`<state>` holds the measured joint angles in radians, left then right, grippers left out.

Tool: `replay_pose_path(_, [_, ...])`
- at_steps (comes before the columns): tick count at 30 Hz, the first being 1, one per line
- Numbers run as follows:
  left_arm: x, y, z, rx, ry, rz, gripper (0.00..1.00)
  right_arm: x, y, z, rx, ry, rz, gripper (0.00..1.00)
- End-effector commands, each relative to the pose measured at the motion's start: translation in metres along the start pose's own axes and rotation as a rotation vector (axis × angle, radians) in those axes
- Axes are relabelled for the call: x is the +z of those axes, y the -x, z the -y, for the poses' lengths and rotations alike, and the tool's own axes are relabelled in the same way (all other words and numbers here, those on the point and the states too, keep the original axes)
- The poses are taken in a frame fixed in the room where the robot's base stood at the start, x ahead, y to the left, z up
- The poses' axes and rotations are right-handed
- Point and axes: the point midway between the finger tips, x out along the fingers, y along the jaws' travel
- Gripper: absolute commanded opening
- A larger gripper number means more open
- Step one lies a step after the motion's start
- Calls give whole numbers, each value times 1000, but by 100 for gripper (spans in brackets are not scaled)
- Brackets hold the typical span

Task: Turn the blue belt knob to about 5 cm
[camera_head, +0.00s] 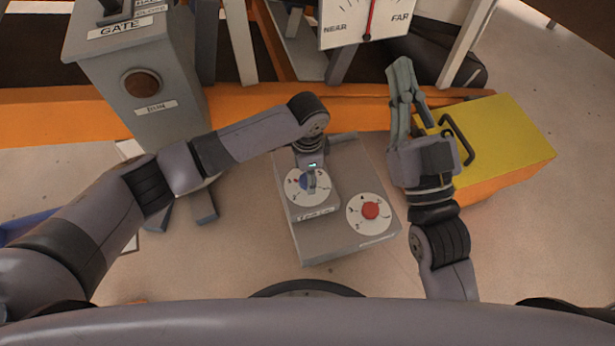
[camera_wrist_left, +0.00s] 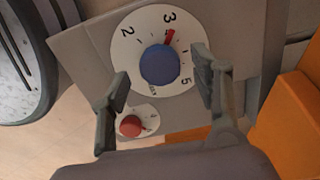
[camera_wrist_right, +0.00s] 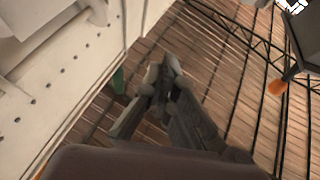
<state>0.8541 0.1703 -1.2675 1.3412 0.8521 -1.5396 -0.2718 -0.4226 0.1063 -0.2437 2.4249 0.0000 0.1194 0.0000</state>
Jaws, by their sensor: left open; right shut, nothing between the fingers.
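The blue knob (camera_wrist_left: 160,65) sits on a white numbered dial (camera_wrist_left: 125,55) on a grey control box (camera_head: 335,235). Its red pointer (camera_wrist_left: 170,37) points just past the 3. The 2, 3 and 5 are readable; the spot between 3 and 5 is partly hidden by a finger. My left gripper (camera_wrist_left: 163,73) is open, its fingers on either side of the blue knob, with gaps visible. In the head view it hangs over the knob (camera_head: 303,182) and partly hides it. My right gripper (camera_head: 403,75) is shut and empty, beside the yellow box.
A smaller dial with a red knob (camera_head: 370,210) is on the same control box, close to my left gripper. A grey GATE post (camera_head: 150,90) stands at the left. A yellow box (camera_head: 500,140) with a black handle is at the right. A NEAR–FAR gauge (camera_head: 345,30) is at the back.

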Motion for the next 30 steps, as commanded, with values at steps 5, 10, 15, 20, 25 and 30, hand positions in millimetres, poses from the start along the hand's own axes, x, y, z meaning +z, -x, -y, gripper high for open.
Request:
replay_pose_path(5, [0,-12,0,0,0,0,57,-18,2,2,-4,-4,-105,0])
replay_pose_path(10, [0,-15,0,0,0,0,57,-26,2,3,-6,-6,-145,0])
replay_pose_path(15, [0,-15,0,0,-1,0,57,-27,2,3,-6,-6,-150,0])
replay_pose_path(20, [0,-15,0,0,0,0,52,-27,2,3,-6,-6,-149,0])
replay_pose_path(25, [0,-15,0,0,0,0,41,-27,2,3,-6,-6,-148,0])
replay_pose_path(30, [0,-15,0,0,0,0,29,-26,2,3,-6,-6,-148,0])
